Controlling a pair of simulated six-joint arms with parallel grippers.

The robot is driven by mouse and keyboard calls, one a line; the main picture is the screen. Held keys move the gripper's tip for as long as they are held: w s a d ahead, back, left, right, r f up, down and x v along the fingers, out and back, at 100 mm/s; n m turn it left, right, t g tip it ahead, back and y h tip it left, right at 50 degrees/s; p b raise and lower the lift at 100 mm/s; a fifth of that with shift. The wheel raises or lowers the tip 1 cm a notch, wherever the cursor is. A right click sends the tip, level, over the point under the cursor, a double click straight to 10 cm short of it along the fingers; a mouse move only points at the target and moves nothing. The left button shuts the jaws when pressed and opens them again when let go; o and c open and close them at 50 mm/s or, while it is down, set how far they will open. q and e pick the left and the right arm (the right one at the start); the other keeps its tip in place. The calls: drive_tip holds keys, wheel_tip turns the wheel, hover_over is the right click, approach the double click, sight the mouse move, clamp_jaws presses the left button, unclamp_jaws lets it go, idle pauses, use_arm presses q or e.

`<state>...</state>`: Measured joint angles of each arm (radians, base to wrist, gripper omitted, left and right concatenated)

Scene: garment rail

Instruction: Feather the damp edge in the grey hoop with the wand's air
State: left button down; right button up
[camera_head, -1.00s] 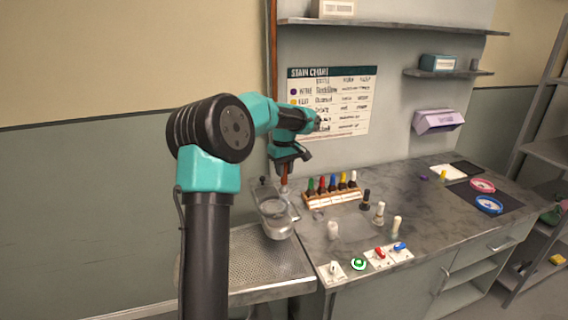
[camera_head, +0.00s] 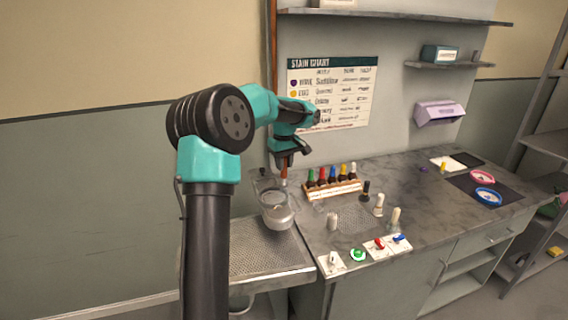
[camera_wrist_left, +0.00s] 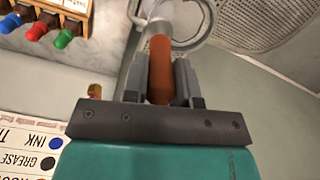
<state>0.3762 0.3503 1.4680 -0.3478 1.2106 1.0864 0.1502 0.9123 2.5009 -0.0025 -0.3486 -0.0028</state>
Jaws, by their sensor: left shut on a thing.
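My left gripper (camera_head: 286,163) is shut on the wand (camera_head: 284,174), which has an orange-brown handle. In the left wrist view the handle (camera_wrist_left: 160,68) stands between the two fingers of the left gripper (camera_wrist_left: 162,85), with a grey end beyond it. The grey hoop (camera_head: 274,196) is below the gripper, at the left end of the counter. Part of its grey ring shows in the left wrist view (camera_wrist_left: 205,30), close to the wand's far end. I cannot tell whether they touch. The damp edge cannot be made out. My right gripper is not in view.
A perforated metal board (camera_head: 262,252) lies below the hoop. A wooden rack (camera_head: 333,190) of coloured bottles stands behind, with loose bottles in front.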

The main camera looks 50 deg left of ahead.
use_arm(q)
drive_tip(key=shift+a, duration=0.15)
drive_tip(key=shift+w+a, duration=0.1)
drive_tip(key=shift+a, duration=1)
drive_tip(key=shift+a, duration=0.1)
drive_tip(key=shift+s+a, duration=0.6)
drive_tip(key=shift+a, duration=0.35)
drive_tip(key=shift+s+a, duration=0.25)
drive_tip(key=shift+s, duration=0.3)
drive_tip(key=shift+s+a, duration=0.25)
drive_tip(key=shift+s, duration=0.3)
drive_tip(key=shift+s+d, duration=0.2)
drive_tip(key=shift+s, duration=1)
